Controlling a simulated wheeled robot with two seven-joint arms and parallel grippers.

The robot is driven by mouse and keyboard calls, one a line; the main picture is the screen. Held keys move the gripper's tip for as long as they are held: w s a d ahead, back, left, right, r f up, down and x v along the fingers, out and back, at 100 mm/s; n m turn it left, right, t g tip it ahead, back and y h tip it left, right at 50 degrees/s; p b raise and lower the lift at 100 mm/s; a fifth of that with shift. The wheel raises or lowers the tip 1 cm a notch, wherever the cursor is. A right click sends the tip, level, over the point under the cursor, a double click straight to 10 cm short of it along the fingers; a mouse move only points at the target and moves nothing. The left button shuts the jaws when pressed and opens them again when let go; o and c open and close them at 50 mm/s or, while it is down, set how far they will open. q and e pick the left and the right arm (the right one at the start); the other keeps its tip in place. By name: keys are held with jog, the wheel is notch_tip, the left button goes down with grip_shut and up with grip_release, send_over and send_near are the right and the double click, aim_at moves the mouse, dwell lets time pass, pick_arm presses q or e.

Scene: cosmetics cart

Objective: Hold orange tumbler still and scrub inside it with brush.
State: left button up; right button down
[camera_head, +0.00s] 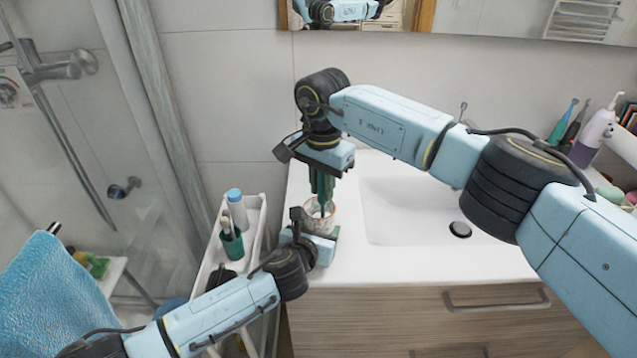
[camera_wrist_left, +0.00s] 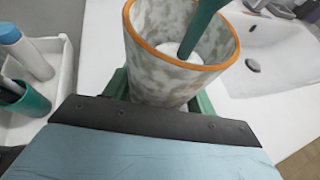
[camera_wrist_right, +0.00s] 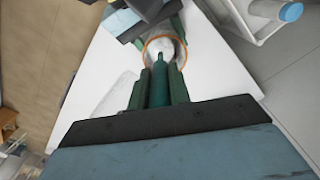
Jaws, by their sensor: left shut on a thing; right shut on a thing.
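The orange-rimmed tumbler (camera_head: 318,217), with a mottled grey-white wall, stands upright on the counter left of the basin. It shows large in the left wrist view (camera_wrist_left: 165,85). My left gripper (camera_head: 311,232) is shut on it low down, its green fingers (camera_wrist_left: 203,104) on either side. My right gripper (camera_head: 322,185) is above the tumbler, pointing down, shut on the green handle of the brush (camera_wrist_right: 160,82). The brush reaches down through the tumbler's mouth; a pale part shows inside in the left wrist view, partly hidden by the wall.
The white sink basin (camera_head: 405,212) lies right of the tumbler. A white cart (camera_head: 257,222) at left holds a green cup (camera_head: 232,246) and a blue-capped bottle (camera_head: 237,208). Bottles and brushes stand at the far right. A wall rises behind.

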jog(key=shift+w+a+f, duration=0.1)
jog(key=shift+w+a, duration=0.4)
jog(key=shift+a, duration=0.05)
jog(key=shift+s+d+r, duration=0.15)
jog(key=shift+s, duration=0.2)
jog(key=shift+s+d+r, duration=0.1)
jog(key=shift+s, duration=0.25)
jog(key=shift+w+d+f, duration=0.15)
jog(key=shift+w, duration=0.6)
dwell(0.5)
jog(key=shift+s, duration=0.15)
